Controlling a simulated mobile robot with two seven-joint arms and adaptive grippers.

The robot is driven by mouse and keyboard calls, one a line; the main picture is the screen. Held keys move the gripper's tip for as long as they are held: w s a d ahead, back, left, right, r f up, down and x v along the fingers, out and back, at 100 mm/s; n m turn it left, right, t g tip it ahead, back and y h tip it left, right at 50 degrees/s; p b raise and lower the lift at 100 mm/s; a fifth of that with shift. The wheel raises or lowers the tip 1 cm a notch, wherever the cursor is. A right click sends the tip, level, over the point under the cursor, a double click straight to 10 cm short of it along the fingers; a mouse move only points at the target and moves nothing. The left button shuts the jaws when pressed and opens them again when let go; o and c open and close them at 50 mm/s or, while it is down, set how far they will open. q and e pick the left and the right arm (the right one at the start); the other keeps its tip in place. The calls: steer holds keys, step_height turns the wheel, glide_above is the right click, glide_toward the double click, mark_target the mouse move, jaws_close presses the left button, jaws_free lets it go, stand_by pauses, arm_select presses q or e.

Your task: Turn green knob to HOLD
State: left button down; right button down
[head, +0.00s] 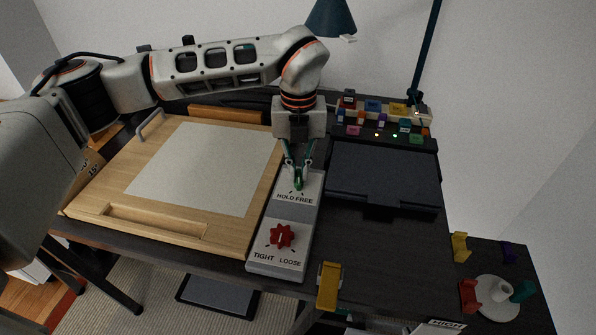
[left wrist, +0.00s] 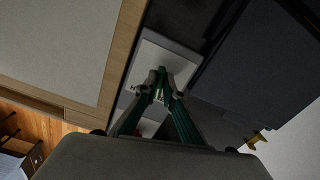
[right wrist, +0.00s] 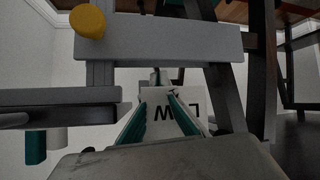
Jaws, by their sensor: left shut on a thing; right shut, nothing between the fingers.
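The green knob (head: 298,183) sits at the far end of a grey-white panel (head: 290,215), above the printed words HOLD, on the left, and FREE, on the right. My left gripper (head: 299,168) reaches down from above and is shut on the green knob. In the left wrist view the fingertips (left wrist: 162,90) close around the green knob (left wrist: 162,71). The fingers partly hide the knob, so I cannot tell which word it points to. My right gripper (right wrist: 160,96) shows only in the right wrist view, shut and empty, away from the panel.
A red knob (head: 281,236) marked TIGHT and LOOSE is on the panel's near end. A wooden drawing board (head: 110,190) lies left, a dark tablet-like slab (head: 385,178) right. A grey bar (right wrist: 170,38) and white LOW label (right wrist: 187,104) are by my right gripper.

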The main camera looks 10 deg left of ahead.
arm_select(q)
steer(key=m, duration=0.4)
steer(key=shift+d+m+b, duration=0.15)
steer(key=shift+m+b, duration=0.15)
steer(key=shift+b, duration=0.1)
steer(key=shift+d+m, duration=0.1)
steer(key=shift+m, duration=1.8)
steer(key=c, duration=2.2)
jaws_free()
steer(key=shift+o, duration=0.2)
steer(key=shift+r, duration=0.1)
step_height(320, 180, up, 12)
